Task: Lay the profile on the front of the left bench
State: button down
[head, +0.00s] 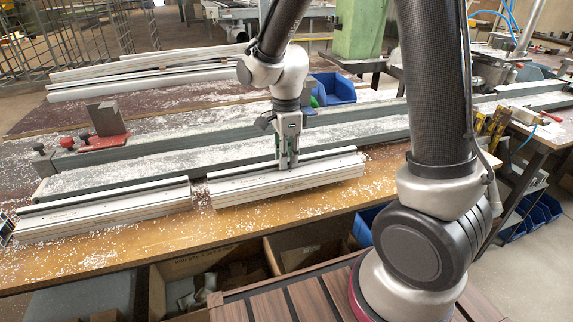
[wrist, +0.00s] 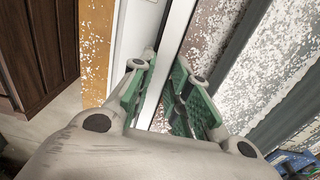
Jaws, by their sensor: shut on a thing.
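The silver-white profile (head: 325,178) is a ribbed bar at the front edge of the wooden bench (head: 130,240). My gripper (head: 287,160) points down and is shut on its upper rib near the middle. The profile is roughly level and low over the bench top; I cannot tell if it touches the wood. In the wrist view, the profile (wrist: 160,65) runs between the green finger pads of my gripper (wrist: 163,98). A second similar profile (head: 105,212) lies along the front to its left, with a small gap between their ends.
A long grey clamp rail (head: 170,160) with chips runs behind the profiles. More profiles (head: 150,68) lie at the back, near a blue bin (head: 335,88). Open boxes (head: 215,275) sit below the front edge.

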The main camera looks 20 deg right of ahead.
jog(key=shift+f, duration=1.2)
jog(key=shift+f, duration=0.1)
jog(key=c, duration=1.4)
grip_release()
jog(key=shift+o, duration=0.2)
